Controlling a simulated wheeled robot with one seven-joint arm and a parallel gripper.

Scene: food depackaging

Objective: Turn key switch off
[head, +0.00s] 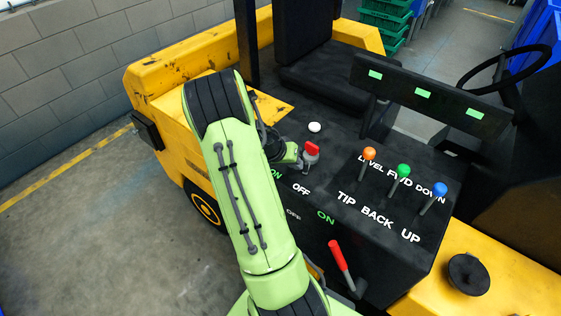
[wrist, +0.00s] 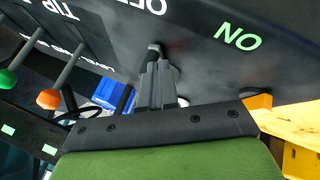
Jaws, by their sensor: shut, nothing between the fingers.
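A red piece (head: 312,149), which looks like the key switch's handle, stands on the black console above white "OFF" (head: 300,189) and green "ON" (head: 276,173) lettering. My gripper (head: 297,160) is right beside it on its left; I cannot tell whether they touch. In the wrist view my shut grey fingers (wrist: 155,80) reach down to the dark panel, with a dark stub at their tips. Green "ON" (wrist: 238,37) is to their right and part of "OFF" is above. No red shows there, so the key is hidden or unclear in that view.
Orange (head: 369,153), green (head: 403,170) and blue (head: 440,189) knobbed levers stand right of the key. A red-handled lever (head: 341,262) is lower on the console front. A white knob (head: 314,127) is behind. A steering wheel (head: 505,75) is at upper right.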

